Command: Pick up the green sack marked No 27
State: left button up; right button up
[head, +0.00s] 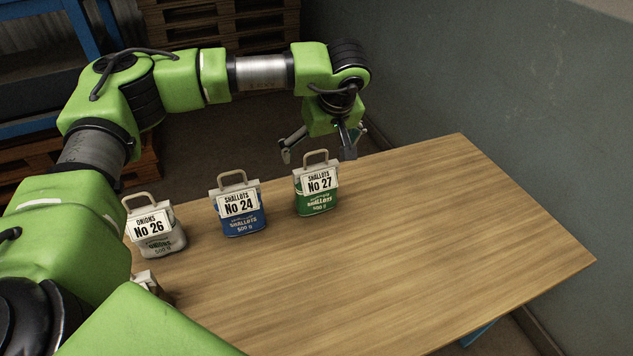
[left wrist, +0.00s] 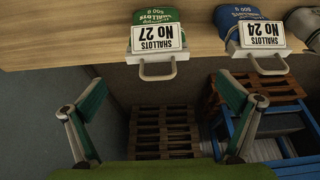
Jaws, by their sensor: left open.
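The green sack marked No 27 (head: 317,188) stands upright on the wooden table, labelled shallots, with a beige handle on top. It also shows upside down at the top of the left wrist view (left wrist: 158,38). My left gripper (head: 318,146) is open and empty, just behind and above the sack's handle in the head view. In the left wrist view its two fingers (left wrist: 160,125) are spread wide, with the handle beyond and between them, apart from both. My right gripper is in neither view.
The blue sack No 24 (head: 238,209) stands left of the green one, and the pale sack No 26 (head: 157,231) farther left. Another sack (head: 148,282) is partly hidden by my arm. The table (head: 440,240) is clear to the right. Pallets (head: 215,22) stand behind.

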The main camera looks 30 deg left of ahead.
aim_at(317, 169)
pick_arm(q)
jog(key=p+x, duration=0.1)
jog(key=x, duration=0.5)
jog(key=shift+w+f, duration=0.1)
jog(key=shift+f, duration=0.4)
jog(key=x, duration=0.1)
jog(key=p+x, duration=0.2)
jog(key=x, duration=0.1)
jog(key=shift+d+f, duration=0.2)
jog(key=shift+d, duration=0.15)
jog(key=shift+w+a+f, duration=0.1)
jog(key=shift+f, duration=0.15)
jog(key=shift+r, duration=0.15)
jog(key=c, duration=2.1)
